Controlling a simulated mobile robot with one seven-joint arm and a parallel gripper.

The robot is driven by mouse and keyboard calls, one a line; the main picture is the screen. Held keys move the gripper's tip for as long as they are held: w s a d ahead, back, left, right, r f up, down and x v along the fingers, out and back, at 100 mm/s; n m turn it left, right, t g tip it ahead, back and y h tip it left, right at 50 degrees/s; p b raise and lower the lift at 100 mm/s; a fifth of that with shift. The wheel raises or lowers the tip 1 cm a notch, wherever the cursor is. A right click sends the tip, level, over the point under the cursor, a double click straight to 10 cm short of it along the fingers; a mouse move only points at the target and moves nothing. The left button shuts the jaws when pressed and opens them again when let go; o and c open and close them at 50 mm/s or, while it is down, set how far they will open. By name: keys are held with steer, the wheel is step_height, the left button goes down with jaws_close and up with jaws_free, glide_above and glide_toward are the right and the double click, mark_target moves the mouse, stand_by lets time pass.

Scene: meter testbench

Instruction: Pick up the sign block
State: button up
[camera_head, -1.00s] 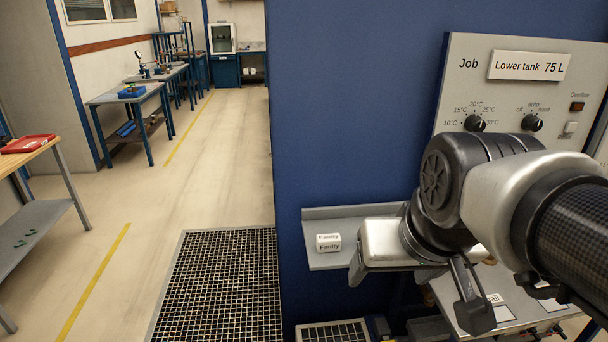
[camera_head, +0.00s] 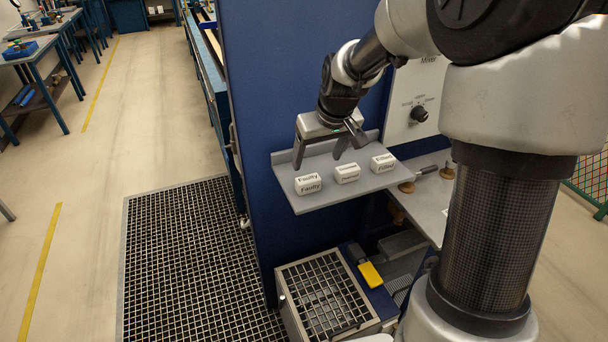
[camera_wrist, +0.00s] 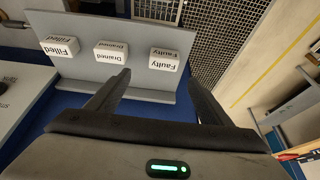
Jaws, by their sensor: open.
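Three white sign blocks stand apart in a row on a grey shelf (camera_head: 300,203). The block lettered "Faulty" (camera_head: 308,184) is at the left, "Drained" (camera_head: 347,173) in the middle and "Filled" (camera_head: 383,162) at the right. My gripper (camera_head: 319,161) is open and empty, over the back of the shelf behind the Faulty and Drained blocks. In the wrist view, the order is reversed: Filled (camera_wrist: 60,46), Drained (camera_wrist: 110,51), Faulty (camera_wrist: 164,59). There the Faulty block lies beyond the gap between my fingers (camera_wrist: 158,78), touching neither.
A blue panel (camera_head: 270,90) rises behind the shelf. A grey panel with a Mixer knob (camera_head: 418,114) and a bench with brass fittings (camera_head: 406,187) are at the right. A grated box (camera_head: 322,296) stands below. A floor grating (camera_head: 180,260) and clear floor lie left.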

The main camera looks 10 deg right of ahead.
mark_target(308, 178)
steer(key=x, duration=0.6)
steer(key=shift+f, duration=0.15)
steer(key=shift+a+p+x, duration=0.2)
steer(key=shift+x, duration=1.1)
steer(key=shift+a+p+x, duration=0.15)
steer(key=shift+a+x, duration=0.05)
steer(key=shift+x, duration=1.1)
steer(key=shift+s, duration=0.2)
steer(key=c, duration=1.1)
